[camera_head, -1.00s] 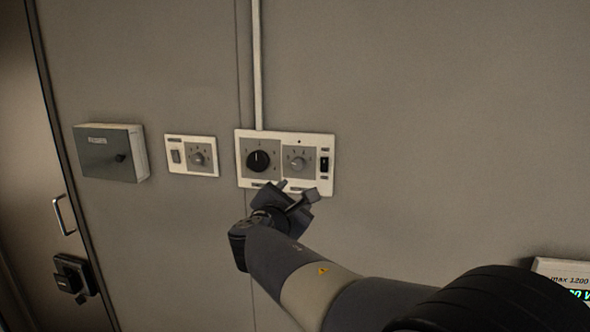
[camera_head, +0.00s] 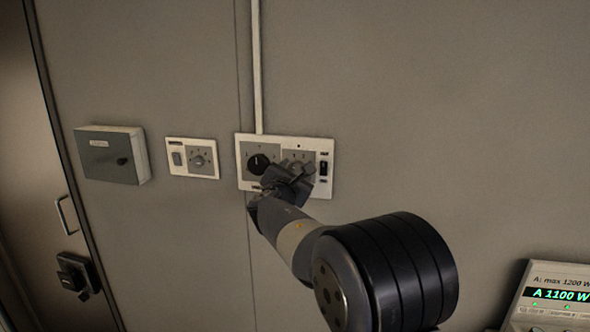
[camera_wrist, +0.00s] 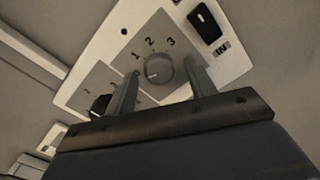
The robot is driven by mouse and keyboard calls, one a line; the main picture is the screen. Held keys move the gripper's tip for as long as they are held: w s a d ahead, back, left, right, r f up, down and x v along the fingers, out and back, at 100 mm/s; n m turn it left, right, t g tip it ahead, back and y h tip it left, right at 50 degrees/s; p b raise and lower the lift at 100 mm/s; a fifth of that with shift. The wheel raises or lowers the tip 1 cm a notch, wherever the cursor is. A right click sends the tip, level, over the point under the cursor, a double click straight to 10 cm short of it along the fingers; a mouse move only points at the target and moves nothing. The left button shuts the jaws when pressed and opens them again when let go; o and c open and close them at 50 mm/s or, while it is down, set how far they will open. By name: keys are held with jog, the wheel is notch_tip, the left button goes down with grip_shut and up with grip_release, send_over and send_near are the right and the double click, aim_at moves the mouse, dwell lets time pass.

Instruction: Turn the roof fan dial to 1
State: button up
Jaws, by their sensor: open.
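A white wall panel (camera_head: 242,182) holds a black dial (camera_head: 259,163) at left, a grey dial and a black switch (camera_head: 323,167) at right. In the wrist view the grey dial (camera_wrist: 158,70) has the marks 1, 2 and 3 around it; its pointer is not clear. The labels are too small to tell which dial is the roof fan's. My gripper (camera_head: 299,172) is open in front of the panel and mostly hides the grey dial in the head view. In the wrist view the gripper's fingers (camera_wrist: 163,82) stand on either side of the grey dial; contact cannot be told.
A smaller panel (camera_head: 193,173) with a switch and a dial is to the left, then a grey box (camera_head: 112,155). A door handle (camera_head: 66,215) and dark latch (camera_head: 76,274) are at far left. A lit display unit (camera_head: 557,295) is at lower right. The wall at right is bare.

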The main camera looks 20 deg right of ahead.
jog(key=shift+c, duration=0.4)
jog(key=c, duration=0.9)
jog(key=shift+f+b, duration=0.1)
jog(key=shift+b, duration=0.3)
jog(key=m+b, duration=0.1)
jog(key=b, duration=0.1)
jog(key=shift+f+m+b, duration=0.15)
jog(key=shift+m+b, duration=0.2)
jog(key=shift+m, duration=0.05)
jog(key=m+b, duration=0.2)
jog(key=b, duration=0.1)
jog(key=m+b, duration=0.4)
jog(key=shift+w+m+b, duration=0.1)
jog(key=shift+m+b, duration=0.4)
jog(key=shift+b, duration=0.1)
jog(key=shift+r, duration=0.25)
